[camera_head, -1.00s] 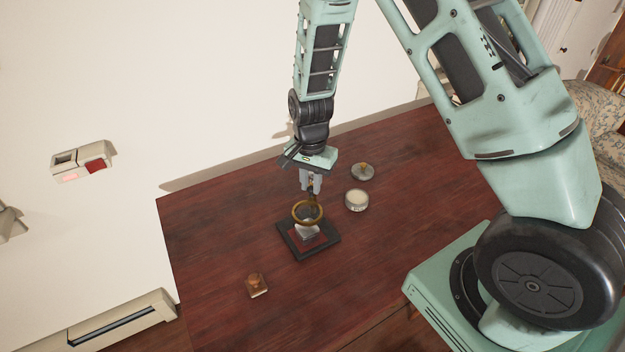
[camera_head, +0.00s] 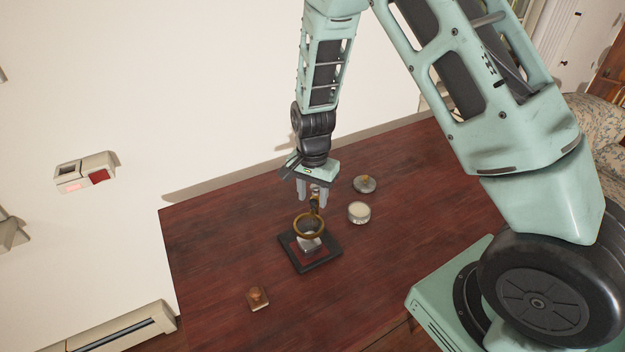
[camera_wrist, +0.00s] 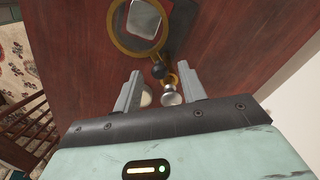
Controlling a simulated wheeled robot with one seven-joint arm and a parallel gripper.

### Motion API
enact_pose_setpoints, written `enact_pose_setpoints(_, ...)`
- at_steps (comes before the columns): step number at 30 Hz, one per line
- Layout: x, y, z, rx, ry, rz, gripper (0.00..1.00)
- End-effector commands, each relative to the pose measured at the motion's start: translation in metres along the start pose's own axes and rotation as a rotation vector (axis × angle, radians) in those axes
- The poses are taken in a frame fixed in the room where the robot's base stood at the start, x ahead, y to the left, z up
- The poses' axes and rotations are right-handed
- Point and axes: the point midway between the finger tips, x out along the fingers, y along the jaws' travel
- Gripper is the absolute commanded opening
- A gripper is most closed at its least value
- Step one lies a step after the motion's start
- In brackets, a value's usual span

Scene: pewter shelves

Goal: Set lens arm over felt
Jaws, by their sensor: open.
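The lens arm is a brass ring (camera_head: 295,227) on a short stem with a dark knob (camera_wrist: 158,72). In the head view the ring shows over the black-framed pad with a dark red felt middle (camera_head: 322,257). A small pale grey block (camera_head: 309,245) sits on the pad under the ring. My gripper (camera_head: 312,195) is open, with its fingers apart on either side of the lens arm's post. In the wrist view the silver post top (camera_wrist: 171,96) shows between the spread fingers, not gripped. The ring also shows ahead of them in that view.
A round pale tin (camera_head: 359,213) and a grey disc with a brass knob (camera_head: 365,184) stand right of the pad. A small brown block with a knob (camera_head: 258,297) lies to the front left. The red-brown table (camera_head: 210,250) is clear at left.

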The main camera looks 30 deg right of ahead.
Motion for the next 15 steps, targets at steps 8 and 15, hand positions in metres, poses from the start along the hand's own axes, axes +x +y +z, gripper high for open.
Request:
enact_pose_setpoints(8,-0.044,-0.001,0.0,-0.001,0.003,-0.006,0.41)
enact_pose_setpoints(15,-0.102,-0.002,0.0,-0.002,0.003,-0.007,0.41)
